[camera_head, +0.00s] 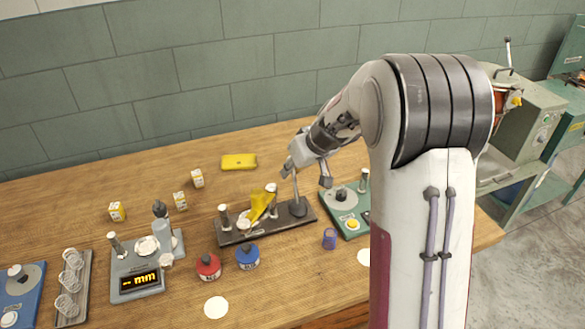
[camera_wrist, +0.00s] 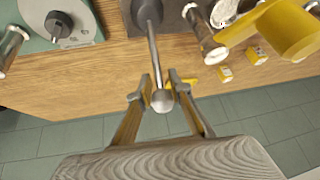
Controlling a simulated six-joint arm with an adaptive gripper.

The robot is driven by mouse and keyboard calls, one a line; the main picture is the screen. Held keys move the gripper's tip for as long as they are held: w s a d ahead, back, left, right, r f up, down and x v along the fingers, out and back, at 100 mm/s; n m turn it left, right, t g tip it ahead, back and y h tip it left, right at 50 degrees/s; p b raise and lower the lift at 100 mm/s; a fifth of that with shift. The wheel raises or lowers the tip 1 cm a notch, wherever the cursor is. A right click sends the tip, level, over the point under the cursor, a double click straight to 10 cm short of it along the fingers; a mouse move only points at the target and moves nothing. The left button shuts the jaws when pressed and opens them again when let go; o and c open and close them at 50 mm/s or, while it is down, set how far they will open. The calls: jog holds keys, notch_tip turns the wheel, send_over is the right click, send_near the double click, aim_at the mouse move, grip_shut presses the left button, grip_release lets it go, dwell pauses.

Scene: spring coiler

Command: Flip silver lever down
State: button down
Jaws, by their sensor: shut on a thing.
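The spring coiler (camera_head: 240,232) is a dark base plate on the wooden table, with metal posts and a yellow part (camera_head: 260,204) on it. The silver lever (camera_head: 296,188) rises close to upright from a round dark mount at the plate's right end. In the wrist view the silver lever (camera_wrist: 153,45) runs from its mount to a ball tip. My gripper (camera_head: 308,172) is at the lever's upper end. In the wrist view my gripper (camera_wrist: 161,84) has one finger on each side of the lever near the ball and is shut on it.
A green device (camera_head: 350,208) with a dial stands right of the coiler. A scale-like device (camera_head: 140,270) is at left. The table behind the coiler is mostly clear.

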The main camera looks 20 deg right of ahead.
jog(key=shift+s+a+r+t, duration=0.2)
jog(key=shift+s+r+t, duration=0.1)
jog(key=shift+s+t, duration=0.15)
dwell(0.4)
jog(key=c, duration=1.8)
grip_release()
jog(key=shift+d, duration=0.1)
jog(key=shift+f, duration=0.1)
jog(key=shift+s+d, duration=0.1)
jog(key=shift+v, duration=5.95)
jog(key=shift+o, duration=0.2)
